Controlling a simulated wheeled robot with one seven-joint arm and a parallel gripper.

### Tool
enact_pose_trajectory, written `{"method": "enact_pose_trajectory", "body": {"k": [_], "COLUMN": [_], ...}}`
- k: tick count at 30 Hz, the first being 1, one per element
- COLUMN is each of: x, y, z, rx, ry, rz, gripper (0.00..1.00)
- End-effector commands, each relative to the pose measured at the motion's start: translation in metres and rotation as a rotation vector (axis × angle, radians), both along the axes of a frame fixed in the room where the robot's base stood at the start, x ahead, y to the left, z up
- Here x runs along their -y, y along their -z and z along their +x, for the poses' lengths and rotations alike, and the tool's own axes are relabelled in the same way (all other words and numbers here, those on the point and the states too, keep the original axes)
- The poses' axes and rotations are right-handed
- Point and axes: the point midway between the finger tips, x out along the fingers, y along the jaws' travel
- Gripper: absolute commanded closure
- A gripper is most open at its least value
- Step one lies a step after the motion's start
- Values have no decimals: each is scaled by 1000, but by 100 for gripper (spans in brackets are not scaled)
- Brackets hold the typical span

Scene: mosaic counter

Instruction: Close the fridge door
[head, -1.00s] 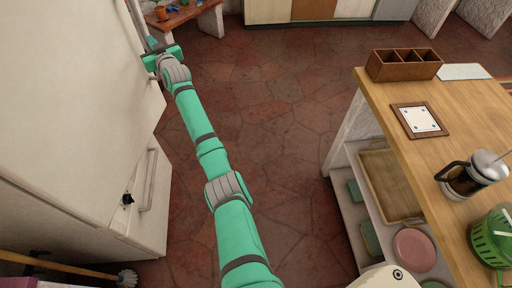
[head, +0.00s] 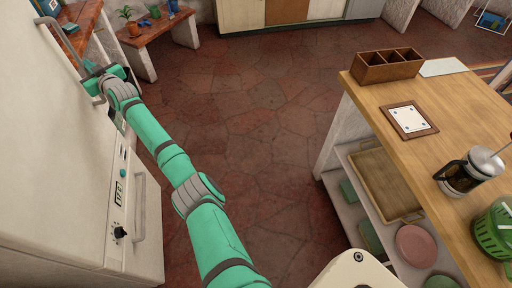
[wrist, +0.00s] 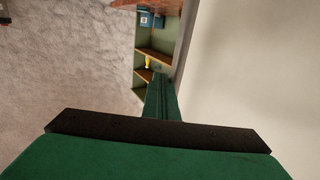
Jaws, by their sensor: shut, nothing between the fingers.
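The white fridge door (head: 60,130) fills the left of the head view, with a long bar handle (head: 62,45) on its face. My gripper (head: 104,80) is at the door's far edge, close beside the handle's lower end. Its fingers are together and hold nothing. In the wrist view the closed fingers (wrist: 162,98) point ahead along a pale flat surface on the right, which looks like the door. Contact between fingers and door cannot be made out. Whether the door sits flush is hidden from this angle.
A wooden counter (head: 440,110) with a compartment box (head: 387,66) stands at right. The stone floor (head: 245,120) between is clear. A bench (head: 150,38) stands behind.

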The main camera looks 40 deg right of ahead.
Motion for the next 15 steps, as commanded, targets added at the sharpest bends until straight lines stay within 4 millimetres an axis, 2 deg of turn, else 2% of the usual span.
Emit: {"method": "enact_pose_trajectory", "body": {"k": [15], "x": [15], "y": [0], "z": [-1], "rx": [0], "ry": [14], "rz": [0], "gripper": [100]}}
